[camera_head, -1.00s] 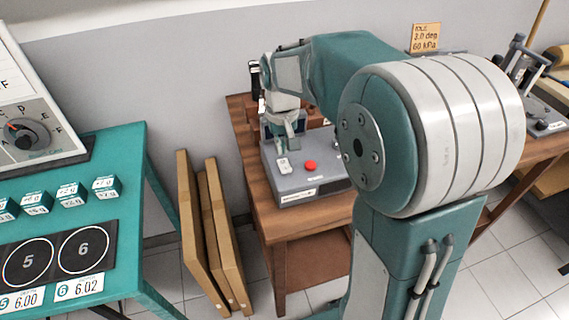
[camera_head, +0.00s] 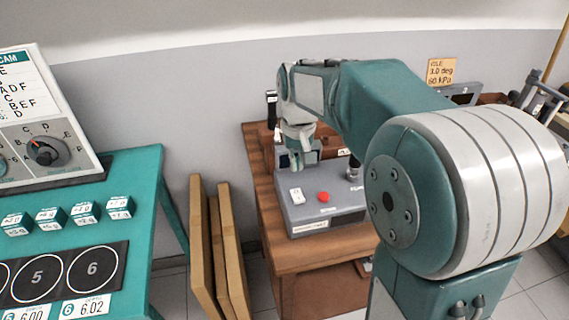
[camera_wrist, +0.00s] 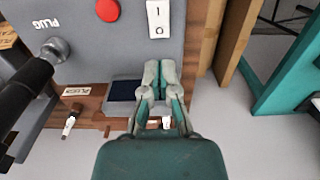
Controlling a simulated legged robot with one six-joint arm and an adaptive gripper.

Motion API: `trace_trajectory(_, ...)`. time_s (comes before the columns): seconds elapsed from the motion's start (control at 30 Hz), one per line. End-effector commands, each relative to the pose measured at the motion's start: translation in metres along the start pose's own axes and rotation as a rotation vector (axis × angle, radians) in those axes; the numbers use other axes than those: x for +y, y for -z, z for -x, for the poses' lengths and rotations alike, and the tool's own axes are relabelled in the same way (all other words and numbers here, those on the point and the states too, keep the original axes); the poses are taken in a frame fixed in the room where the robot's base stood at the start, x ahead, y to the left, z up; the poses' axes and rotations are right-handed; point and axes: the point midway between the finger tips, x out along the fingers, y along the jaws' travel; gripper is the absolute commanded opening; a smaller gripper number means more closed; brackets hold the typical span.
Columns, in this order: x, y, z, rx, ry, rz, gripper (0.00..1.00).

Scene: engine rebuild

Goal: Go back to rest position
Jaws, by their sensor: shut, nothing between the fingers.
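My gripper (camera_head: 298,158) is at the end of my raised arm, above the back of the grey machine (camera_head: 330,214) on the wooden table. The machine has a red button (camera_head: 323,197) and a white rocker switch (camera_head: 296,195) on top. In the wrist view my gripper (camera_wrist: 161,68) points toward the machine's edge, with its fingers together and nothing held. The white switch (camera_wrist: 158,25) and red button (camera_wrist: 107,9) lie just beyond the fingertips. I cannot tell how high the fingertips are above the surface.
A teal table (camera_head: 150,185) with a dial panel (camera_head: 45,150), small labelled boxes (camera_head: 84,212) and numbered circles stands at the left. Flat brown boards (camera_head: 231,250) lean between the two tables. In the wrist view a black cylinder (camera_wrist: 28,88) lies at the left.

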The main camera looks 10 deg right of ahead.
Motion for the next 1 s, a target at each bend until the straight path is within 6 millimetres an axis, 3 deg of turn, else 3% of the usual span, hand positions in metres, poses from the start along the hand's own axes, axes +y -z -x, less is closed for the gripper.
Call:
trace_trajectory(0.17,0.000,-0.003,0.002,0.008,0.000,0.000,0.00)
trace_trajectory(0.27,0.000,-0.017,0.012,0.040,0.000,0.000,0.00)
trace_trajectory(0.6,0.000,-0.103,0.044,0.235,0.000,0.000,0.00)
trace_trajectory(1.0,0.000,-0.193,0.036,0.451,0.000,0.000,0.00)
